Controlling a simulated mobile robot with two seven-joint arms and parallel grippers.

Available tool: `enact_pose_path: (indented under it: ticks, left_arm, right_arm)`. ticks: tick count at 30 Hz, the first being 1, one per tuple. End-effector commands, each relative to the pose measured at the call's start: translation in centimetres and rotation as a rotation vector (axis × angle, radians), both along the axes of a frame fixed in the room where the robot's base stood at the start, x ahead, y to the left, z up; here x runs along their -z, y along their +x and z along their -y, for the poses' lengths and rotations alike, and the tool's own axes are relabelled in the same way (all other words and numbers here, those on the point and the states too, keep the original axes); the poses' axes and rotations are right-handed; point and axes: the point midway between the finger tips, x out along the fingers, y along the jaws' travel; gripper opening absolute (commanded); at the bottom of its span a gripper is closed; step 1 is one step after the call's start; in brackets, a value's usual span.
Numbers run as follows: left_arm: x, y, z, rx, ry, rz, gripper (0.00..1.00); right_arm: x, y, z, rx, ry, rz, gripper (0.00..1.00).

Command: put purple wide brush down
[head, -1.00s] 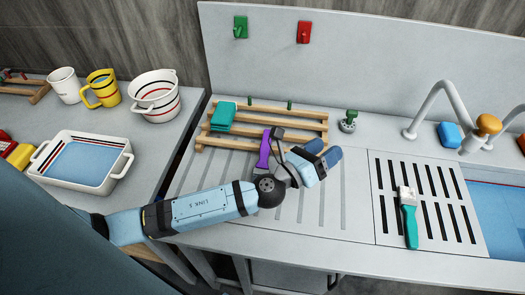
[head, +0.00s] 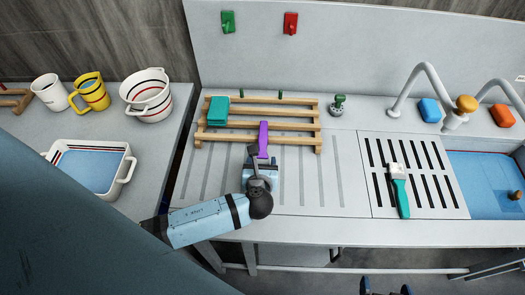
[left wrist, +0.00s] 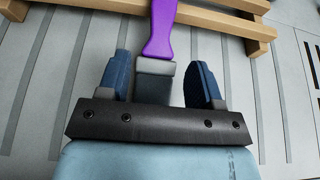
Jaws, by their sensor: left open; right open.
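The purple wide brush (head: 263,138) lies across the front rails of the wooden rack (head: 297,127), its handle pointing to the back wall. Its grey ferrule (left wrist: 155,68) and dark bristle end lie between the two blue fingers of my left gripper (left wrist: 160,75) in the left wrist view. The fingers are open, with a gap visible on each side of the brush. In the head view my left gripper (head: 261,166) hides the bristle end. My right gripper (head: 386,289) is open and empty at the bottom edge, partly cut off.
A teal block (head: 216,110) sits on the rack's left part. A teal-handled brush (head: 400,190) lies on the slotted drain plate, beside the blue sink (head: 485,180). A small green-handled item (head: 338,105) stands right of the rack. The grooved board right of my left gripper is clear.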

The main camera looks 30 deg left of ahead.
Motion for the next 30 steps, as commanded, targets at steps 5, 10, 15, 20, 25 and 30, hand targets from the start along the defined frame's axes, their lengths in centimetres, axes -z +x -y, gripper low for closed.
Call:
enact_pose_path:
  ticks: [5, 10, 15, 20, 25, 30]
  left_arm:
    - [0.4, 1.1, -0.5, 0.001, -0.001, 0.001, 0.60]
    - [0.4, 3.1, -1.5, 0.000, 0.001, 0.000, 0.60]
    - [1.2, 5.1, -2.4, 0.001, -0.001, 0.001, 0.60]
    - [1.6, 5.6, -2.7, 0.001, -0.002, 0.000, 0.60]
    - [1.6, 5.6, -2.7, 0.001, -0.002, 0.000, 0.57]
    - [1.6, 5.5, -2.7, 0.001, -0.002, 0.000, 0.18]
  right_arm:
    - [-0.2, 0.0, 0.0, 0.001, 0.001, 0.001, 1.00]
    - [-1.1, -0.1, 0.0, 0.002, 0.000, 0.000, 1.00]
    - [-1.3, -0.2, 0.1, 0.006, -0.001, -0.002, 1.00]
    - [-1.2, -0.3, 0.1, 0.007, -0.001, -0.004, 1.00]
    - [-1.2, -0.3, 0.2, 0.007, -0.001, -0.004, 1.00]
    - [-1.2, -0.3, 0.2, 0.007, -0.001, -0.004, 1.00]
